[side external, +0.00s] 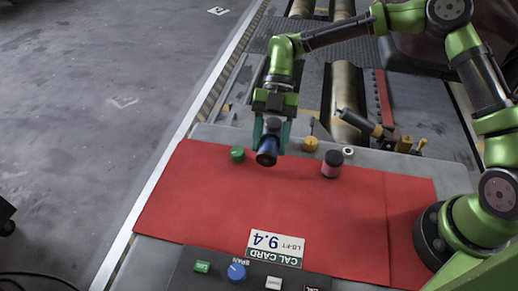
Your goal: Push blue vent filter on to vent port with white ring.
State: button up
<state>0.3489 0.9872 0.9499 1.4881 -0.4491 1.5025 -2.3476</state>
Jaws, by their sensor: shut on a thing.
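The blue vent filter (267,146) is a short blue cylinder with dark ends. My gripper (271,136) points down with its teal fingers shut on it, one on each side. The filter looks tilted and hangs over the back edge of the red mat; its exact height is hard to tell. The vent port with the white ring (348,152) is small with a dark centre, at the back of the mat, to the right of my gripper and clearly apart from the filter.
A cal card (273,247) and control panel (215,278) are in front. The middle red mat (220,200) is clear.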

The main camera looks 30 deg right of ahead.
aim_at(270, 137)
jog(key=shift+t+h, duration=0.7)
notch_tip(270, 137, up, 9)
jog(key=s+d+f+m+t+h, duration=0.3)
jog(key=d+f+m+t+h, duration=0.2)
jog(key=d+m, duration=0.25)
jog(key=s+d+r+m+g+h, duration=0.1)
jog(key=d+r+m+g+h, duration=0.15)
jog(key=d+m, duration=0.3)
jog(key=s+d+r+m+g+h, duration=0.2)
jog(key=d+m+g+h, duration=0.1)
jog(key=d+m, duration=0.3)
jog(key=shift+n+g+h, duration=0.25)
jog(key=shift+n, duration=0.25)
jog(key=shift+w+d+f, duration=0.1)
jog(key=shift+f, duration=1.85)
jog(key=shift+w+d+f, duration=0.1)
jog(key=shift+d+f, duration=0.05)
jog(key=shift+f, duration=1.75)
jog(key=shift+w+d+f, duration=0.1)
jog(key=shift+f, duration=1.85)
jog(key=shift+f, duration=0.95)
jog(key=o, duration=1.1)
